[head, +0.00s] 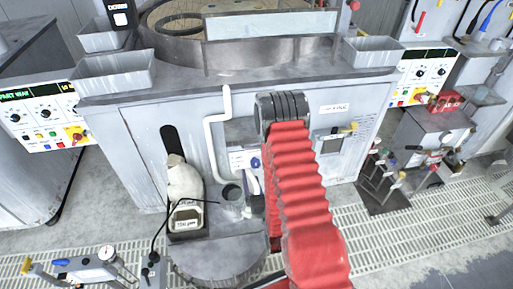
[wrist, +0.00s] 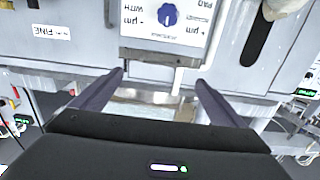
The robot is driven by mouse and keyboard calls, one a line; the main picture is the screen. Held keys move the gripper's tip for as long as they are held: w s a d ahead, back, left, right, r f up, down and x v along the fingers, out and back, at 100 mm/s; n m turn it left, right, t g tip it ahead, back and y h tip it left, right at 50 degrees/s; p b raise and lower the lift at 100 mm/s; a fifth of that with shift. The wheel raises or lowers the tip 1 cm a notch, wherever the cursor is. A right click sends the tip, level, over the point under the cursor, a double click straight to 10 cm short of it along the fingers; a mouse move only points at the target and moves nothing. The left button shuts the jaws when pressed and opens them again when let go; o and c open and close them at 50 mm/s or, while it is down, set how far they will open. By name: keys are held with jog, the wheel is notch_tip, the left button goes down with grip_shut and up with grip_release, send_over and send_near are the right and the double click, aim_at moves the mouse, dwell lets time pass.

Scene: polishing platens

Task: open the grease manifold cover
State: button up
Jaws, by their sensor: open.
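My gripper (wrist: 160,78) is open in the wrist view, its two dark fingers apart, with no object clearly held. In the head view my red-sleeved arm reaches to the front of the grey platen cabinet (head: 150,125) and hides the fingers. The wrist picture is upside down. Ahead of the fingers is a panel with a blue knob (wrist: 168,15), edged by a grey ledge (wrist: 150,54). In the head view a plain grey box (head: 240,130) sits above that panel, partly behind my wrist. No label names the grease manifold cover, so I cannot tell which part it is.
A white pipe (head: 222,105) runs down left of the box. A small panel with a yellow handle (head: 346,128) is right of my wrist. A valve stand (head: 400,170) is at right. Grated floor lies in front.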

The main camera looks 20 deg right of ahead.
aim_at(257, 147)
dwell(0.3)
jog(key=w+d, duration=0.1)
jog(key=w, duration=0.8)
jog(key=w+d, duration=0.1)
jog(key=w, duration=0.3)
jog(key=shift+w+d, duration=0.25)
jog(key=shift+d, duration=0.1)
jog(key=shift+c, duration=0.4)
jog(key=shift+d, duration=0.1)
jog(key=c, duration=1)
jog(key=shift+d, duration=0.25)
jog(key=shift+c, duration=0.6)
jog(key=shift+a, duration=0.1)
jog(key=shift+r, duration=0.2)
